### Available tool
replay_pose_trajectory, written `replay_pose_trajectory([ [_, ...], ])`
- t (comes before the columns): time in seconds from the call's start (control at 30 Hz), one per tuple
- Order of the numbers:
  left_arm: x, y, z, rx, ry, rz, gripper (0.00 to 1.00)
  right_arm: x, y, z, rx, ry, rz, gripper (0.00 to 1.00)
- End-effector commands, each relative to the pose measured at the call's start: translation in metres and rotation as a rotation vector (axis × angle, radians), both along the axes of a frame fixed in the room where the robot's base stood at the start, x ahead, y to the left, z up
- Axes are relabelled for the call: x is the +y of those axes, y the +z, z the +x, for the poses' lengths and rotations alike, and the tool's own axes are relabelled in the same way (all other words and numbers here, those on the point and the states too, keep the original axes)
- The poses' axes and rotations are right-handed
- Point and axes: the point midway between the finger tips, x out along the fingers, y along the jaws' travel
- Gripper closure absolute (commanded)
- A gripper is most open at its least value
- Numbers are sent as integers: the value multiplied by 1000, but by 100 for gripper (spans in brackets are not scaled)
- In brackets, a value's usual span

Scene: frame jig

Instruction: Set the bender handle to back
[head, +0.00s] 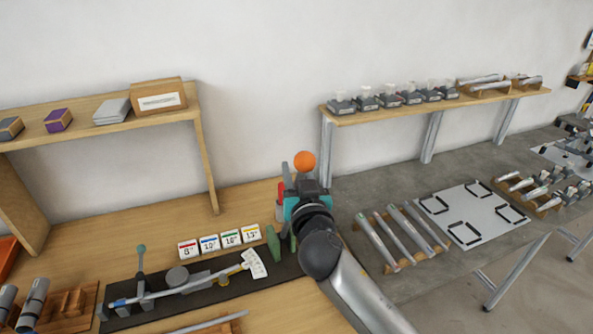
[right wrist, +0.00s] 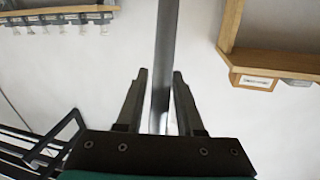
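The bender stands on a long black base (head: 215,293) on the wooden bench, with a teal-knobbed post (head: 141,250) at its left and a white scale plate (head: 258,263) at its right. An orange ball (head: 304,161), seemingly the knob of the bender handle, shows just above my right gripper (head: 293,176). The right arm hides what lies below the ball. In the right wrist view a grey bar (right wrist: 165,60), apparently the handle, runs between the two fingers with gaps beside it, so the gripper looks open around it. My left gripper is not in view.
Several numbered cards (head: 221,241) stand behind the bender. A wooden shelf (head: 150,115) with boxes is at the left. A wall shelf (head: 440,104) is at the right. A grey table (head: 400,165) holds tubes (head: 404,235) and a white board (head: 472,215).

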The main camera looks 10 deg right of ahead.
Motion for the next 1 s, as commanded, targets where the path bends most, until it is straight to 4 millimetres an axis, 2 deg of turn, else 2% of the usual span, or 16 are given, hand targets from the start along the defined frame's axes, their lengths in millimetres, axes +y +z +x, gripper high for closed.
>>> replay_pose_trajectory([
  [0.03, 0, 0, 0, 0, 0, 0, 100, 0, 0, 0, 0, 0, 0, 70],
  [0.3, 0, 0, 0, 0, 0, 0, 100, 0, 0, 0, 0, 0, 0, 100],
  [1.0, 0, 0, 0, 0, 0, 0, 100, 0, 0, 0, 1, 0, 0, 100],
])
